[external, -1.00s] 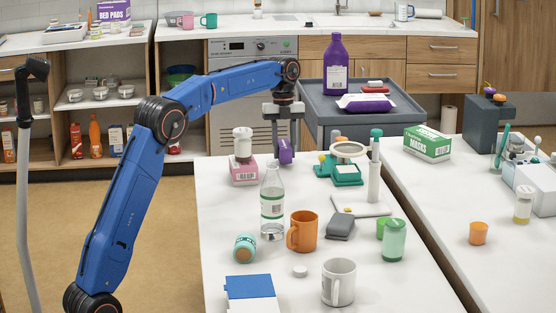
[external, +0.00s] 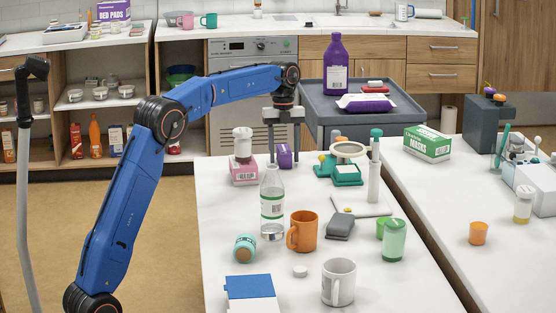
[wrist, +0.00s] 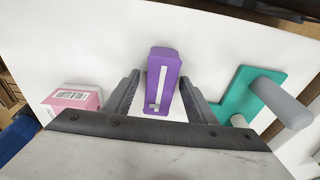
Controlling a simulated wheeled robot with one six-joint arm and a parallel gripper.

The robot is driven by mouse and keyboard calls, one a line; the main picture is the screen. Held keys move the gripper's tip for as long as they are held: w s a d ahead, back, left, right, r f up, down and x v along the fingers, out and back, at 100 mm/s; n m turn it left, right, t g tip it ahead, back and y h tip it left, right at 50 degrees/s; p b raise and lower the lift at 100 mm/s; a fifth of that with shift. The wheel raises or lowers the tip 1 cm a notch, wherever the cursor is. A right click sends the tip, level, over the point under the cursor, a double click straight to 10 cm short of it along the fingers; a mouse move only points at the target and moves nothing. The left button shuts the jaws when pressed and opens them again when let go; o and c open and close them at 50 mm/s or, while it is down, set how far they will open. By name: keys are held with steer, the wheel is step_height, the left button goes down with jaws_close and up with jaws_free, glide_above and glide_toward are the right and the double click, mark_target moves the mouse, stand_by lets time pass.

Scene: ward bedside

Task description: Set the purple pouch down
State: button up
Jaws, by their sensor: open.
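The purple pouch (external: 285,159), with a white label strip, is at the far end of the white table, near its back edge. In the wrist view the pouch (wrist: 164,78) lies between the two fingers, with a gap showing on each side. My gripper (external: 284,160) points down and is open, its fingers standing on either side of the pouch. The pouch appears to rest on the table top; its underside is not clearly visible.
A pink and white box (external: 244,172) is close on the left, with a white-capped jar (external: 242,145) above it. A teal stand (external: 346,173) is close on the right. A clear bottle (external: 272,205) stands in front. A grey cart (external: 405,112) stands behind.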

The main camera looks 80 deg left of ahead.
mark_target(284, 147)
steer(key=r, duration=0.3)
steer(key=a+r, duration=0.1)
steer(key=r, duration=0.6)
steer(key=shift+a, duration=0.3)
steer(key=shift+a+r, duration=0.1)
steer(key=shift+r, duration=0.85)
